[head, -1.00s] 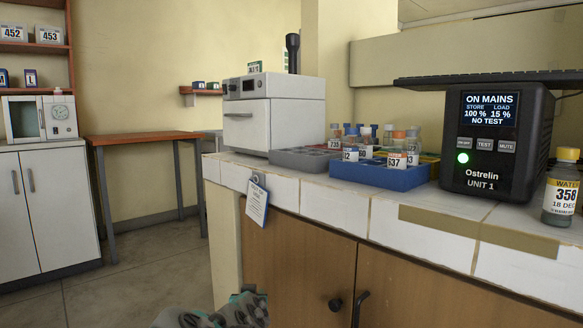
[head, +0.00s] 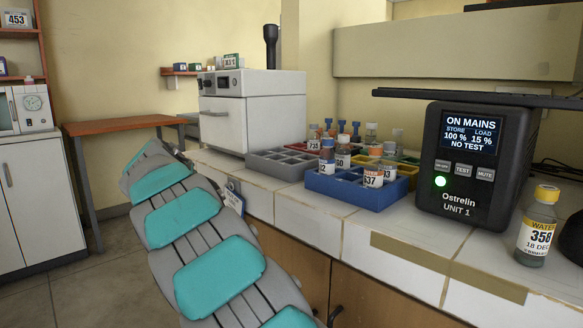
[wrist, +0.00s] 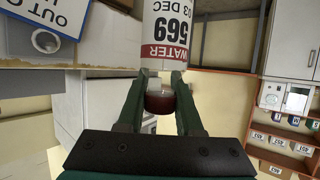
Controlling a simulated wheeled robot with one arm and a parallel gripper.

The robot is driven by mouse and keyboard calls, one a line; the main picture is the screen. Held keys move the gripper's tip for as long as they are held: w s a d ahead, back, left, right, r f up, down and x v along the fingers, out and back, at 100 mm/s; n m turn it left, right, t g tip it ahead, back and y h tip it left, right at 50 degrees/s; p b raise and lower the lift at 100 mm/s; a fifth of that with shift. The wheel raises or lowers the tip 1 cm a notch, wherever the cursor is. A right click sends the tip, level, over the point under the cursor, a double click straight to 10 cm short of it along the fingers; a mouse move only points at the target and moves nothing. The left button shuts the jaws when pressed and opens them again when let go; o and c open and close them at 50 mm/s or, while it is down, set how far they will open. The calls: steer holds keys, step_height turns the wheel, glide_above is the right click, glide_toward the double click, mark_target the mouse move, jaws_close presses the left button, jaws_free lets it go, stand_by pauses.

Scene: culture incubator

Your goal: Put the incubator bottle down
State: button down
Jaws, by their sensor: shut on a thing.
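The bottle (wrist: 167,35) in my grip has a white label reading 569, WATER and 03 DEC, and a dark red cap. In the wrist view it appears upside down, and its far end is cut off by the top edge. My gripper (wrist: 162,78) is shut on it near the cap, with one green finger on each side. In the head view my teal-panelled arm reaches across the lower left. I cannot make out the gripper or the held bottle there.
The tiled bench (head: 415,226) carries a white boxy appliance (head: 245,115), a grey rack (head: 270,163), a blue rack (head: 345,192) with several bottles, a black power unit (head: 470,165) and water bottle 358 (head: 537,228). An orange-topped table (head: 120,124) stands left, its visible top bare.

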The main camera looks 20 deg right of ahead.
steer(key=s+d+r+m+g+h+p, duration=0.2)
steer(key=d+r+m+h+p, duration=0.15)
steer(key=d+r, duration=1.05)
steer(key=s+d+r+m+g+h+p, duration=0.1)
steer(key=s+d+r+m+g+h, duration=0.2)
steer(key=d, duration=0.4)
steer(key=s+d+r+m+g+h, duration=0.1)
steer(key=s+d+r+m, duration=0.15)
steer(key=s+d, duration=0.4)
steer(key=shift+n, duration=0.4)
steer(key=f+b, duration=0.5)
steer(key=w+d+f+b, duration=0.1)
steer(key=f+b, duration=0.1)
steer(key=f, duration=0.1)
steer(key=shift+b, duration=0.4)
steer(key=shift+f+b, duration=0.55)
steer(key=shift+f, duration=0.35)
steer(key=shift+f, duration=0.2)
steer(key=c, duration=0.6)
jaws_free()
